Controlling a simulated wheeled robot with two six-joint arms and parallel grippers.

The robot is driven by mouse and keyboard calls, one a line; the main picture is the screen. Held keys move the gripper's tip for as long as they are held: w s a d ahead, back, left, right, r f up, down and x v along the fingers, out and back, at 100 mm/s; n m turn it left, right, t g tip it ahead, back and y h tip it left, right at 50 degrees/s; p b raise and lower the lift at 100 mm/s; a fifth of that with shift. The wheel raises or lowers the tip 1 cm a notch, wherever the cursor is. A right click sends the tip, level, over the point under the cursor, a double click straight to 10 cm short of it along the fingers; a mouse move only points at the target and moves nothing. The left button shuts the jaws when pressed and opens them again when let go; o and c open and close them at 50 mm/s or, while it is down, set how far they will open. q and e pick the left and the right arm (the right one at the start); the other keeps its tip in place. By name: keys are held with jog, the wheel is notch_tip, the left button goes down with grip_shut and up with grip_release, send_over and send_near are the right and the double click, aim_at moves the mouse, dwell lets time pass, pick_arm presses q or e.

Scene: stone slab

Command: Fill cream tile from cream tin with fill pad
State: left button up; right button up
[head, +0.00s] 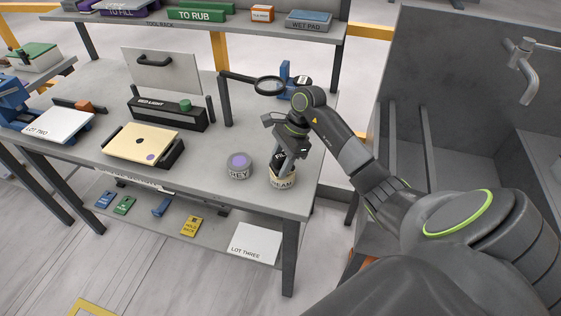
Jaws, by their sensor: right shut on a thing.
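The cream tile (140,140) lies in a dark holder on the grey bench, left of centre. It has a purple spot near its lower right and a few small dark specks. The cream tin (283,182) stands near the front right of the bench, its label partly readable. My right gripper (287,152) points down just above this tin. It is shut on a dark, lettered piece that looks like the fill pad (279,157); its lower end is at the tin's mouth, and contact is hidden. My left gripper is not in view.
A grey tin (239,166) with purple on top stands left of the cream tin. Behind are a red-light box (165,113), an upright panel (160,72) and a magnifier (268,85) near my right arm. A sink (440,120) is at right. The bench between tile and tins is clear.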

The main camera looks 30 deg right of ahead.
aim_at(274, 158)
dwell(0.3)
jog(key=shift+r+p, duration=0.4)
jog(key=shift+r, duration=0.45)
jog(key=shift+r+p, duration=0.8)
jog(key=shift+r, duration=1.8)
